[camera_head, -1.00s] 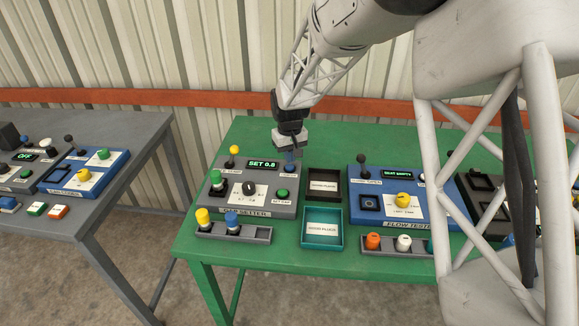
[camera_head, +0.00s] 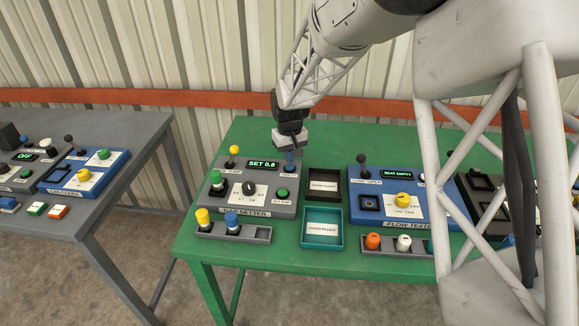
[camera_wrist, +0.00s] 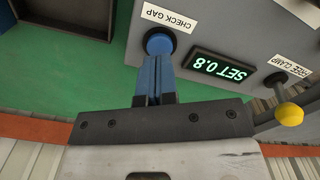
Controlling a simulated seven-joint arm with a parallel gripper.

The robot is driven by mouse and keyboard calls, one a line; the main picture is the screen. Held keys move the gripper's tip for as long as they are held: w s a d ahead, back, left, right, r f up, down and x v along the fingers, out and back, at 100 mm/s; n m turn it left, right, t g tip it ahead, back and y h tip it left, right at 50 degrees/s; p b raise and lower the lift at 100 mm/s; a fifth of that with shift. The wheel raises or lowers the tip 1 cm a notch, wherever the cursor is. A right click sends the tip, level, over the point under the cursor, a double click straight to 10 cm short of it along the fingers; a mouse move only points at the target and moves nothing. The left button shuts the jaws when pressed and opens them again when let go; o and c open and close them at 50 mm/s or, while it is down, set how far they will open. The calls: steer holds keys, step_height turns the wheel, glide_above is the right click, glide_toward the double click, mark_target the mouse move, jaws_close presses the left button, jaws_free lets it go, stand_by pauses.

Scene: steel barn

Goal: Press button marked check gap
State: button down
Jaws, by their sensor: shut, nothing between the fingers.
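The gap setter (camera_head: 254,187) is a grey box on the green table, with a lit "SET 0.8" display (camera_head: 263,164). In the wrist view its label "CHECK GAP" (camera_wrist: 168,17) stands beside a round dark-blue button (camera_wrist: 160,36). My gripper (camera_head: 290,154) is shut and points down at the back right corner of the box. In the wrist view the blue fingers of my gripper (camera_wrist: 157,60) end over the button and partly cover it. I cannot tell whether they touch it or whether it is pressed in.
A yellow-knobbed lever (camera_wrist: 288,113) marked "FREE CLAMP" stands beyond the display. A dark tray (camera_head: 324,197) and teal tray (camera_head: 322,243) lie to the right, then the blue flow tester (camera_head: 403,215).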

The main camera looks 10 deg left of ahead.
mark_target(292, 168)
steer(key=shift+f, duration=1.3)
stand_by(0.8)
steer(key=shift+r, duration=3.8)
steer(key=s+d+r+m+t, duration=0.1)
steer(key=s+d+r+m, duration=0.1)
steer(key=s+d+r, duration=0.6)
steer(key=s+d+r+m, duration=0.1)
steer(key=s+d+r, duration=0.4)
steer(key=s+d, duration=0.5)
steer(key=s+d+m, duration=0.1)
steer(key=s+d, duration=0.3)
steer(key=s, duration=0.7)
steer(key=s+d+m+t, duration=0.1)
steer(key=s+d, duration=0.4)
steer(key=s, duration=0.6)
steer(key=shift+s+r+m+t, duration=0.25)
steer(key=shift+m+t, duration=0.05)
steer(key=shift+m, duration=0.3)
